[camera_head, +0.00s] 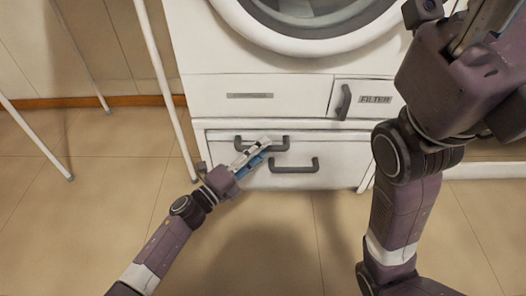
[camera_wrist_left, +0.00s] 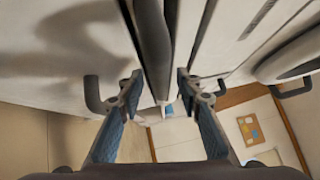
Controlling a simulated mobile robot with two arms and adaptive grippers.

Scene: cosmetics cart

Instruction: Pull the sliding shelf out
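The sliding shelf (camera_head: 222,136) is a thin white front under the washing machine, with a dark bar handle (camera_head: 281,141). It looks closed, flush with the front below it. My left gripper (camera_head: 262,145) is at this handle and partly hides it. In the left wrist view, the dark handle (camera_wrist_left: 153,45) runs between the two fingers of my left gripper (camera_wrist_left: 158,84). The fingers are spread, with a visible gap on each side of the bar. My right gripper (camera_head: 485,28) is raised at the upper right, cut off by the picture edge.
A white drawer (camera_head: 335,176) with a second dark handle (camera_head: 294,167) lies just below the shelf; that handle also shows in the left wrist view (camera_wrist_left: 93,96). The washing machine (camera_head: 205,60) stands above. White rack legs (camera_head: 160,75) stand at the left. The tiled floor in front is clear.

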